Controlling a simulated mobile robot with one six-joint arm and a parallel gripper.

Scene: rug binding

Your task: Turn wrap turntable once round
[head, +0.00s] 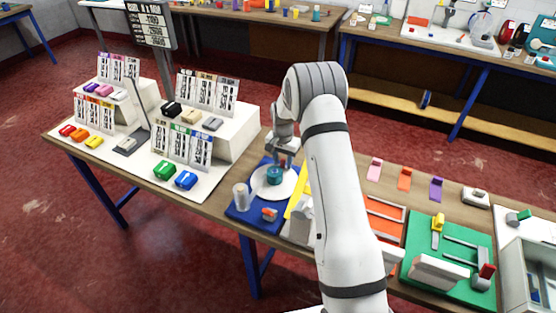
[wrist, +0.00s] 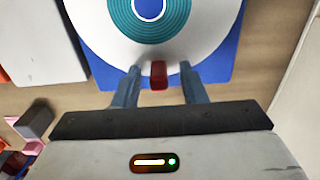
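The wrap turntable (head: 289,189) is a round white disc on a blue base (head: 238,214) at the middle of the table. A teal roll (head: 274,175) stands at its centre. In the wrist view the white disc (wrist: 105,38) fills the top, with the teal roll (wrist: 122,22) seen from above as rings. A red knob (wrist: 158,75) sits at the disc's near rim. My gripper (wrist: 158,84) is open, its two fingers on either side of the knob with a gap on each side. In the head view my gripper (head: 285,160) is over the disc's far side, partly hidden.
A white cylinder (head: 241,196) and a small orange-and-grey item (head: 268,214) stand on the blue base's near side. A yellow upright piece (head: 297,195) is close on the right. Display stands (head: 238,137) are left; a green jig board (head: 420,250) is right.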

